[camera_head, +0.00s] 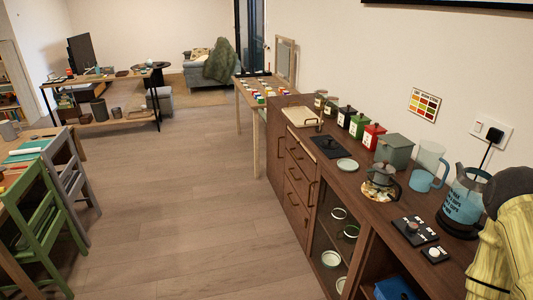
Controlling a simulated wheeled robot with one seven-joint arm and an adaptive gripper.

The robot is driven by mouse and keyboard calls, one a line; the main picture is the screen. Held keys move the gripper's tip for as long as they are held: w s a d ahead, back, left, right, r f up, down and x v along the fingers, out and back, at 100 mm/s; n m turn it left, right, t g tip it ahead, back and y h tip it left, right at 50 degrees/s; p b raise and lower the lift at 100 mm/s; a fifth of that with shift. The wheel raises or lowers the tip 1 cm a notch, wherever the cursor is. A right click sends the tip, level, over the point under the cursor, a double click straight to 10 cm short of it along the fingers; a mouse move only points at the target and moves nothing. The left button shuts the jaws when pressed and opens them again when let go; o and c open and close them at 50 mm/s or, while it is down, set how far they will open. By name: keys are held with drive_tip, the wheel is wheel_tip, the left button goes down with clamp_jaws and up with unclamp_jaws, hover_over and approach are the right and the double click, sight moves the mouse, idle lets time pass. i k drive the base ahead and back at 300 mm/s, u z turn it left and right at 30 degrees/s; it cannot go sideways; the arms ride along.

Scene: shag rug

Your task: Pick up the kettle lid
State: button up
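An electric kettle (463,200) with a light blue body and dark lettering stands near the right end of the wooden counter. Its top is partly hidden by a dark grey rounded shape at the right edge, and I cannot clearly make out a separate lid. A small metal stovetop pot (380,180) with a dark handle stands further left on the counter; its top looks covered.
A yellow striped thing (505,245) fills the lower right.

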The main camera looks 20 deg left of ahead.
sight(329, 144)
drive_tip(key=z, duration=0.25)
drive_tip(key=k, duration=0.3)
drive_tip(key=u, duration=1.65)
drive_tip(key=i, duration=2)
drive_tip(key=z, duration=0.95)
